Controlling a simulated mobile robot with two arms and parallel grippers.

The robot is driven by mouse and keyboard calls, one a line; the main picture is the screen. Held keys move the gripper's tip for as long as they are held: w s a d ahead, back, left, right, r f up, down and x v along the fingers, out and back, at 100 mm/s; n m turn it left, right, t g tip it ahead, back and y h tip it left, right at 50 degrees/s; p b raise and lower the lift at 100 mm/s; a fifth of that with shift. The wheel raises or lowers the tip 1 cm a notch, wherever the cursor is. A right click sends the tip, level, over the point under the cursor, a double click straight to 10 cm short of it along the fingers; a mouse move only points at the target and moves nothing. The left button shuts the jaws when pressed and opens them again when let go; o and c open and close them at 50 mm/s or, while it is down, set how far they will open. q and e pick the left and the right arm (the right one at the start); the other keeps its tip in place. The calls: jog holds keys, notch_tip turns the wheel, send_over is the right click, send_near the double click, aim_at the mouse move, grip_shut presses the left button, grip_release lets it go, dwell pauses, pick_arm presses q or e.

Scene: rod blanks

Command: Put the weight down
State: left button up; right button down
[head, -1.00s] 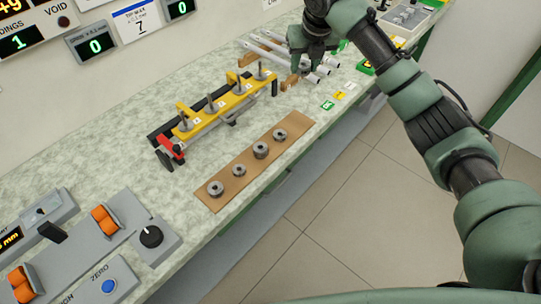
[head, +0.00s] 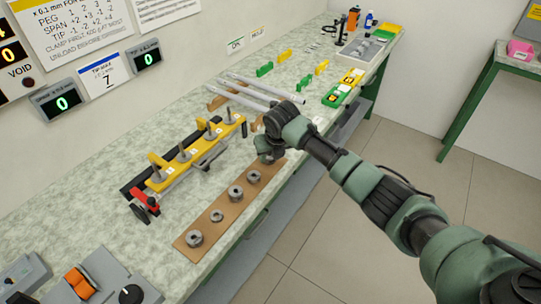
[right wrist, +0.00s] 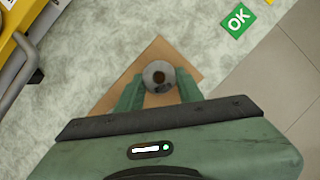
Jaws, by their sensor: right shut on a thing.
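My right gripper (head: 268,158) is over the far end of the brown strip (head: 182,243), pointing down. In the right wrist view its two green fingers (right wrist: 158,88) are shut on a round grey weight (right wrist: 158,75) with a dark centre hole. That weight sits over a corner of the brown strip (right wrist: 158,50); I cannot tell whether it touches it. In the head view the gripper hides it. Several other grey ring weights, the nearest one (head: 195,238) among them, stand in a row on the strip. My left gripper is not in view.
A yellow rack (head: 190,165) with pegs and a red clamp (head: 145,196) stands left of the strip. Long grey rods (head: 240,95) lie behind the gripper. Green and yellow blocks and trays are at the far right. The bench's front edge runs close along the strip.

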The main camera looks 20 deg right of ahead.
jog(key=shift+f, duration=0.2)
jog(key=shift+f, duration=0.1)
jog(key=c, duration=0.9)
grip_release()
jog(key=shift+r, duration=0.2)
jog(key=v, duration=1.2)
jog(key=shift+f, duration=0.1)
